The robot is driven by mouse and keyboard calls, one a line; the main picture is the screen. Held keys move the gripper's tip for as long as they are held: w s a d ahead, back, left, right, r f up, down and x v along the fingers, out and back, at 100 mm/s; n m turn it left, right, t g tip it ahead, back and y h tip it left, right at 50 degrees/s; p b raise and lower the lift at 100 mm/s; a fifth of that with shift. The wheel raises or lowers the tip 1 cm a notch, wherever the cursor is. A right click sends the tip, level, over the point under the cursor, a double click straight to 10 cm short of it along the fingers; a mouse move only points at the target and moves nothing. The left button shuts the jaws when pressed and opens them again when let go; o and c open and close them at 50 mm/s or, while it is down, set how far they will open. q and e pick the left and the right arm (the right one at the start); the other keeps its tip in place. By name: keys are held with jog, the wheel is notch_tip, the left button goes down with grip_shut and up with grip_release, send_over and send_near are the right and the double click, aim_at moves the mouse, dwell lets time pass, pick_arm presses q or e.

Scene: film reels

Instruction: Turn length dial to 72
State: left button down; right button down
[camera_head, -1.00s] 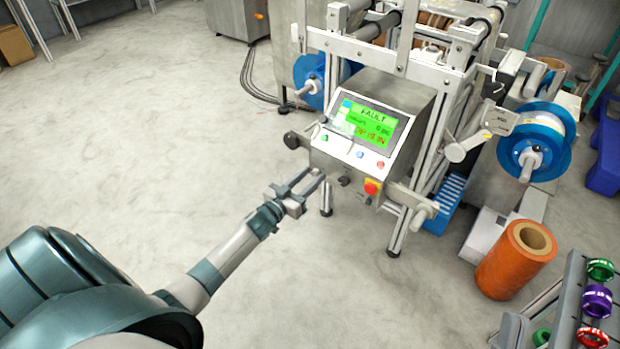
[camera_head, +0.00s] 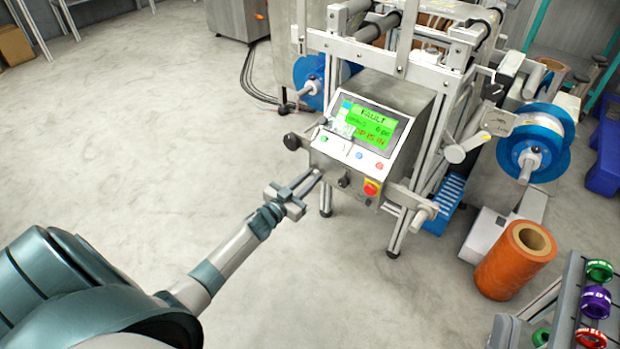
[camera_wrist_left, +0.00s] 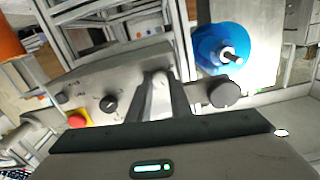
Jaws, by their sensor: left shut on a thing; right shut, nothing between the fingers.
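A separate black knob (camera_head: 344,181) sits right of the fingers, and also shows in the left wrist view (camera_wrist_left: 109,104). My right gripper is not in view.
A red emergency button on a yellow base (camera_head: 371,187) is at the panel's lower right. A round black side knob (camera_head: 292,141) sticks out left of the box. A blue reel (camera_head: 537,145) and orange roll (camera_head: 515,260) stand right. Floor at left is clear.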

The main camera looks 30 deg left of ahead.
pick_arm(q)
jog(key=m, duration=0.3)
jog(key=shift+m, duration=0.3)
jog(key=m, duration=0.3)
jog(key=shift+f+m, duration=0.1)
jog(key=shift+m, duration=0.2)
jog(key=m, duration=0.3)
jog(key=shift+m, duration=0.3)
jog(key=shift+m+b, duration=0.45)
jog(key=shift+m, duration=0.85)
pick_arm(e)
jog(key=shift+w+d+r+t, duration=0.1)
jog(key=shift+d+r+t, duration=0.35)
jog(key=shift+r+t, duration=0.2)
jog(key=shift+r, duration=0.1)
pick_arm(q)
jog(key=c, duration=1.6)
grip_release()
jog(key=shift+s, duration=0.15)
